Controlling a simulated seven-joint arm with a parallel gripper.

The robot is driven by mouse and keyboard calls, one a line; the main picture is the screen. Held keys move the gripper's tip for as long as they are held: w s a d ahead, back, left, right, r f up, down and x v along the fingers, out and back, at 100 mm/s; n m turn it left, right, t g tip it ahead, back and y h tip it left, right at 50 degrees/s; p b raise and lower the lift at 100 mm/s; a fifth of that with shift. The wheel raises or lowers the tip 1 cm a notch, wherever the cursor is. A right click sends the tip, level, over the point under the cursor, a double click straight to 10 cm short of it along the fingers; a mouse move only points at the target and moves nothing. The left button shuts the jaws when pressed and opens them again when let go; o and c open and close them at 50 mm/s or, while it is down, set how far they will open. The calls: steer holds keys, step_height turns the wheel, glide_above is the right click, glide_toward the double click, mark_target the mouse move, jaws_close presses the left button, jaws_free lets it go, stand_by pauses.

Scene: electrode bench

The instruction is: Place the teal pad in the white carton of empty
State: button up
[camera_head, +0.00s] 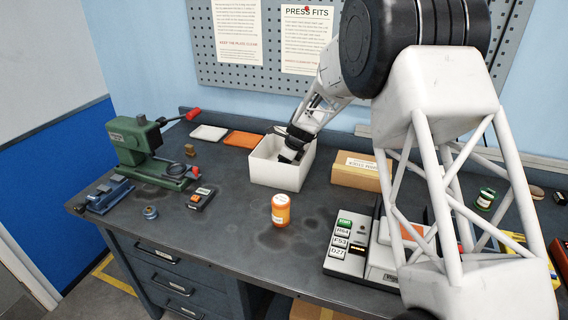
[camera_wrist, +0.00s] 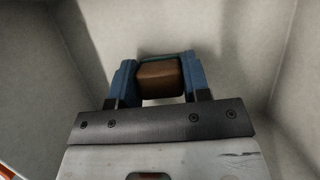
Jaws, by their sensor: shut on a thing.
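The white carton (camera_head: 277,175) stands open at the middle back of the bench. My gripper (camera_head: 290,154) reaches down into it from above. In the wrist view my gripper's blue fingers (camera_wrist: 157,82) are shut on a brown block with a teal edge along its far side, which looks like the teal pad (camera_wrist: 160,76). The pale carton walls (camera_wrist: 225,45) surround it there. I cannot tell whether the pad touches the carton floor. In the head view the pad is hidden by the carton wall and my gripper.
An orange-labelled bottle (camera_head: 280,210) stands in front of the carton. A brown box (camera_head: 360,171) is to its right; a white tray (camera_head: 208,132) and orange tray (camera_head: 243,139) lie behind left. A green press (camera_head: 140,145) stands left. The bench front centre is mostly clear.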

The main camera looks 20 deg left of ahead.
steer(key=shift+f, duration=0.15)
steer(key=o, duration=1)
steer(key=v, duration=1.2)
steer(key=shift+d, duration=0.1)
stand_by(0.6)
